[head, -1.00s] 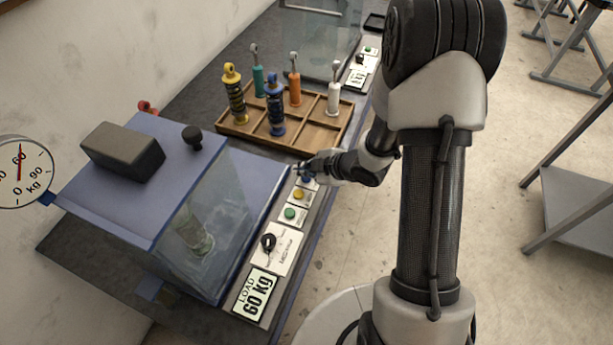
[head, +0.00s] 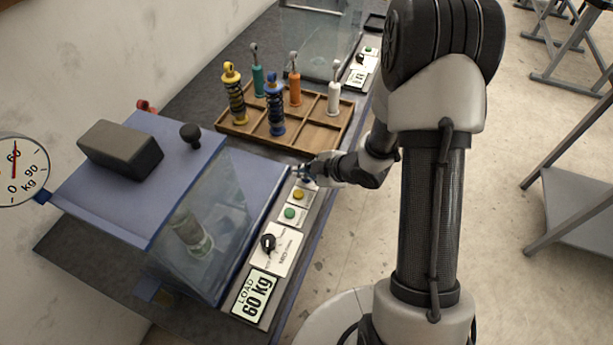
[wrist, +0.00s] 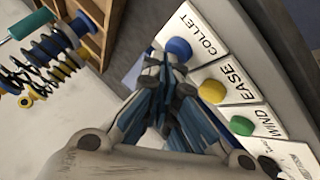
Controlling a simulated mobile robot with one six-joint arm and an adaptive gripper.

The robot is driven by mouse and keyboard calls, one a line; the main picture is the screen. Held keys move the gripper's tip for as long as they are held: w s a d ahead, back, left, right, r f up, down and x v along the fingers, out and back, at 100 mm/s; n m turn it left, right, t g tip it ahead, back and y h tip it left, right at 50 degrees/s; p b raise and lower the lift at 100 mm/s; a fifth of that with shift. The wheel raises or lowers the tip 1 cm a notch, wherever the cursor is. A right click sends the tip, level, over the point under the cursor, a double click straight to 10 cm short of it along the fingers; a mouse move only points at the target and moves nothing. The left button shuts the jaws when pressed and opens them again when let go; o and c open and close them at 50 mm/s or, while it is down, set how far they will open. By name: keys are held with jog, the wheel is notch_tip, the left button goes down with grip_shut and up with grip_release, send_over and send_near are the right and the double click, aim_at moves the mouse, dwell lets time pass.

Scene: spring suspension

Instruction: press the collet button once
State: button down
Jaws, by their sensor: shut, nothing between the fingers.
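The blue collet button (wrist: 178,49) sits on a white plate lettered COLLET in the wrist view. My gripper (wrist: 165,64) is shut and empty, its fingertips right beside or over the near edge of the button. I cannot tell whether they touch it or whether the button is pressed in. In the head view my gripper (head: 303,174) is at the far end of the press's button row, and it mostly hides the blue button.
The yellow EASE button (wrist: 212,91) and green WIND button (wrist: 241,125) are close by. A wooden tray (head: 245,146) with several shock absorbers stands behind; the blue press housing (head: 175,150) is at left.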

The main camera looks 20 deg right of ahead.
jog(key=shift+f, duration=0.3)
jog(key=shift+r, duration=0.1)
jog(key=shift+r+p, duration=0.65)
jog(key=shift+r, duration=0.25)
notch_tip(320, 180, up, 5)
jog(key=p, duration=0.4)
dwell(0.9)
